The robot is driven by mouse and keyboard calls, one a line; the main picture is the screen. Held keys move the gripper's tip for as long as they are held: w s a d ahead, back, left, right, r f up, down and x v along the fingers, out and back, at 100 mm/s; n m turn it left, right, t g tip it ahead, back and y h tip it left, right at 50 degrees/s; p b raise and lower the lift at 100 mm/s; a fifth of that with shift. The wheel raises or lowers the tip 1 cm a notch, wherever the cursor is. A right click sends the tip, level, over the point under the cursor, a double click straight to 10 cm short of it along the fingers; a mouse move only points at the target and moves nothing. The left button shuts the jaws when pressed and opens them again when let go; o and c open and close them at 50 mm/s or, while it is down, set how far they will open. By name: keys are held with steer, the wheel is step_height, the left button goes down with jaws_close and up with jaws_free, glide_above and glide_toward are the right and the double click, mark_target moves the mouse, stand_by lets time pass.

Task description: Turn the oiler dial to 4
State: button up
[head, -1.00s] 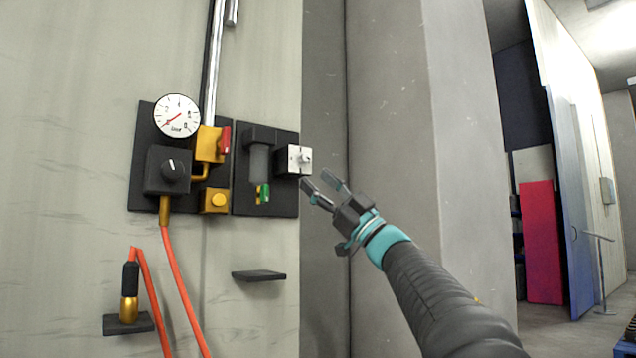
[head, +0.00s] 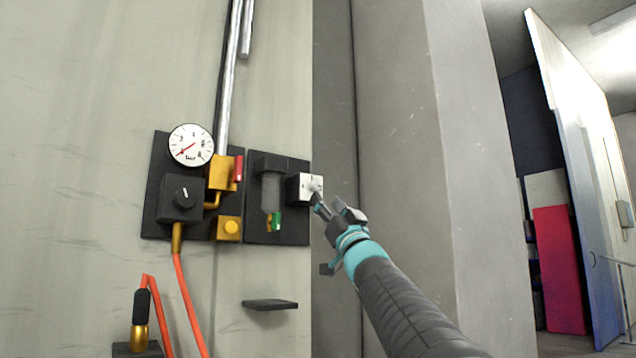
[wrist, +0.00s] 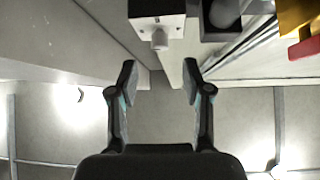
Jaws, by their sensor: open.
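The oiler dial is a small pale knob on the white face of a black block (head: 303,186), on the right side of the black oiler panel. In the wrist view the dial knob (wrist: 160,40) sticks out from the white face (wrist: 150,27), just beyond and between the two fingertips. My gripper (head: 318,204) is close in front of the dial in the head view, its fingers partly covering the knob. In the wrist view my gripper (wrist: 159,72) is open and empty, with the fingers well apart. The numbers on the face are too small to read.
Left of the dial are the oiler's grey bowl (head: 270,192) with a green tap (head: 276,220), a red-handled yellow valve (head: 225,173), a pressure gauge (head: 191,145) and a black regulator knob (head: 186,196). A small black shelf (head: 270,304) sits below. A grey pillar (head: 400,120) stands to the right.

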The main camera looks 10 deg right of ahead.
mark_target(318, 186)
steer(key=p+x, duration=0.3)
steer(key=x, duration=0.3)
steer(key=shift+w+a+r, duration=0.1)
steer(key=shift+w+r, duration=0.05)
steer(key=shift+r, duration=0.05)
jaws_close()
